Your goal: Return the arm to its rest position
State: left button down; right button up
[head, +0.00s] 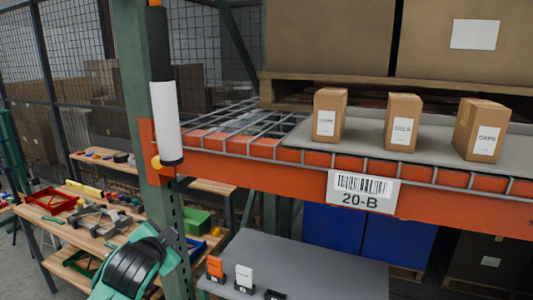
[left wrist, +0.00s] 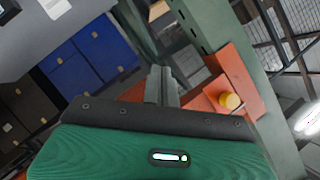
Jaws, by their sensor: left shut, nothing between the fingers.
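My left gripper (left wrist: 162,86) shows in the left wrist view, its two grey fingers together and nothing between them. Behind it are the orange shelf beam and a green rack post (left wrist: 222,50). In the head view, part of my teal and black left arm (head: 140,262) comes in at the lower left, in front of the workbench. The gripper fingers cannot be made out there. My right gripper is in neither view.
The green post (head: 165,215) carries a black and white cylinder (head: 166,120). An orange beam (head: 260,172) labelled 20-B supports small cartons (head: 401,122). Below is a grey tabletop (head: 330,270) with small items. Blue bins (head: 400,240) stand behind it. A cluttered workbench (head: 40,232) is left.

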pick_arm(q)
jog(key=s+d+f+n+g, duration=0.1)
jog(key=s+f+n+g, duration=0.15)
jog(key=s+f, duration=0.65)
jog(key=s+f+n+g, duration=0.1)
jog(key=s+f+g, duration=0.2)
jog(key=s+f, duration=0.6)
jog(key=s+f+n+g, duration=0.2)
jog(key=s+f, duration=0.4)
jog(key=s, duration=0.3)
jog(key=s+f+n+g, duration=0.25)
jog(key=s+f, duration=0.35)
jog(key=s, duration=0.3)
notch_tip(320, 180, down, 34)
jog(key=s+g+b, duration=0.1)
jog(key=g+b, duration=0.1)
jog(key=b, duration=0.2)
jog(key=s+a+f+m+g+b, duration=0.1)
jog(key=s+a+f+b, duration=0.2)
jog(key=s+f, duration=1.6)
notch_tip(320, 180, down, 5)
jog(key=shift+s+a+r, duration=0.1)
jog(key=shift+s+a, duration=0.25)
jog(key=shift+a, duration=0.15)
